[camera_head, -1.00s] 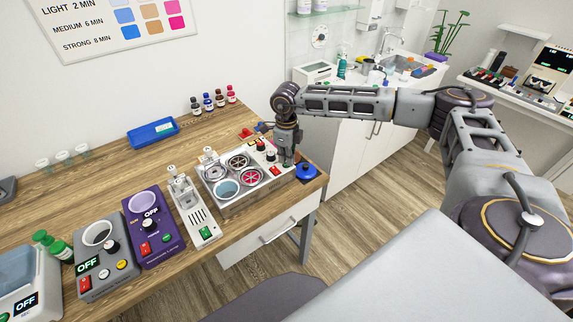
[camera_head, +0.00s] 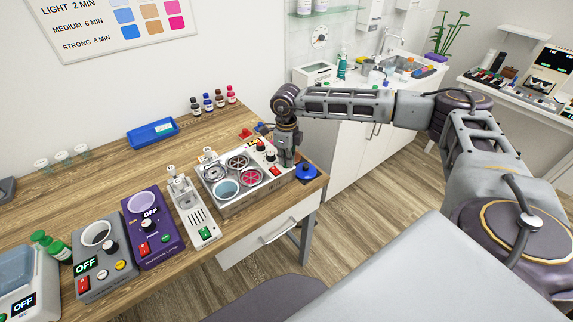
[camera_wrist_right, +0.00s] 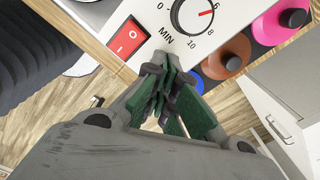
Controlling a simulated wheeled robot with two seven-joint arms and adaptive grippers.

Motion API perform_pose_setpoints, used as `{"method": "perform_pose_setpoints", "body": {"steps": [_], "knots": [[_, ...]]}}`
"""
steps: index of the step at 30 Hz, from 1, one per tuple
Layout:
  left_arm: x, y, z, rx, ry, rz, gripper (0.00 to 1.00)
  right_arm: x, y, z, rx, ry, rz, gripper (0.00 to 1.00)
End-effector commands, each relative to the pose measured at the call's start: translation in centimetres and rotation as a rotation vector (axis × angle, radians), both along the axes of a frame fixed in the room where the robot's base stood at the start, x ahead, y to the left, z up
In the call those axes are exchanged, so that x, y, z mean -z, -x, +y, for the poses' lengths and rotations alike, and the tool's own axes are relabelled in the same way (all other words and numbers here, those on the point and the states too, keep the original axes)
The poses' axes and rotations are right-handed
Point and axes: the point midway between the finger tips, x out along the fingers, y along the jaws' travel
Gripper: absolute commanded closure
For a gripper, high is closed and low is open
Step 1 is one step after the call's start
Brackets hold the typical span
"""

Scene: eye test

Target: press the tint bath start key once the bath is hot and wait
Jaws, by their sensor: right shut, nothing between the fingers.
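The tint bath (camera_head: 228,203) is a white unit on the wooden table, with several round wells, some holding blue or red-pink liquid. Its control panel is at the right end. In the right wrist view the panel shows a red rocker switch (camera_wrist_right: 124,41) and a minute dial (camera_wrist_right: 192,17) with its red pointer between 6 and 8. My right gripper (camera_wrist_right: 168,66) is shut and empty, its fingertips at the panel edge below the dial, right of the red switch. I cannot tell whether they touch. The start key is not clearly identifiable; the fingers hide part of the panel. My left gripper is not in view.
A purple unit (camera_head: 150,240) and a grey unit (camera_head: 103,266) stand left of the bath, with a white device (camera_head: 205,232) between. A blue round item (camera_head: 306,173) sits at the table's right edge. A blue tray (camera_head: 152,133) lies behind, with clear wood around it.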

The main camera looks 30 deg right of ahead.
Motion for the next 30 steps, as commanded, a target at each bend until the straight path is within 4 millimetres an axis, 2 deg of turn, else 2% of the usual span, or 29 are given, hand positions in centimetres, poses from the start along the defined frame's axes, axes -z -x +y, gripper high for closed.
{"method": "perform_pose_setpoints", "body": {"steps": [5, 30], "knots": [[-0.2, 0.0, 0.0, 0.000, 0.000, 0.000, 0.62, -0.3, 0.0, 0.0, 0.000, 0.000, 0.000, 1.00], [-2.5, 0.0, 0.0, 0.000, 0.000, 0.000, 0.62, -4.4, 0.0, 0.0, 0.000, 0.000, 0.000, 1.00]]}}
